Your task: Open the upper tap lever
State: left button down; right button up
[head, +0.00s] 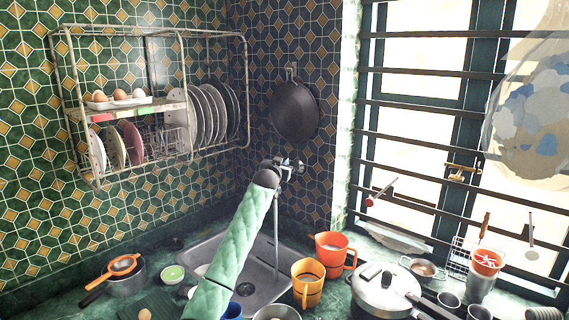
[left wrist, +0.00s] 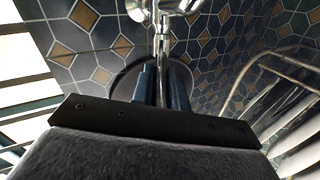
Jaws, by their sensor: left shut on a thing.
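The metal tap (head: 297,165) is on the dark tiled wall above the sink (head: 262,268). Its chrome body also shows at the top of the left wrist view (left wrist: 180,6). My left gripper (head: 281,163) is at the tap, with my green-sleeved arm reaching up to it from below. In the left wrist view its two blue-grey fingers (left wrist: 162,82) are closed on the slim metal tap lever (left wrist: 162,50), which runs between them from the tap body. The gripper hides part of the tap in the head view. My right gripper is not in view.
A wire dish rack (head: 158,105) with plates and eggs hangs at left. A black pan (head: 295,110) hangs on the wall behind the tap. Orange mugs (head: 308,283) and a pressure cooker (head: 384,290) stand right of the sink. A barred window (head: 420,130) is at right.

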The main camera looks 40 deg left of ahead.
pick_arm(q)
jog(key=shift+s+a+m+t+h, duration=0.2)
jog(key=shift+a+m+t+h, duration=0.3)
jog(key=shift+m+h, duration=0.6)
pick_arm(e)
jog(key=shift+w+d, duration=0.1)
pick_arm(q)
jog(key=shift+a+r+h, duration=0.1)
jog(key=shift+a+h, duration=0.1)
jog(key=shift+h, duration=0.3)
jog(key=c, duration=1.4)
grip_release()
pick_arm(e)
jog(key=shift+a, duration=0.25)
pick_arm(q)
jog(key=shift+s, duration=0.1)
jog(key=s, duration=0.5)
jog(key=s+d, duration=0.1)
jog(key=s, duration=0.1)
jog(key=shift+s+d, duration=0.1)
jog(key=shift+s, duration=0.1)
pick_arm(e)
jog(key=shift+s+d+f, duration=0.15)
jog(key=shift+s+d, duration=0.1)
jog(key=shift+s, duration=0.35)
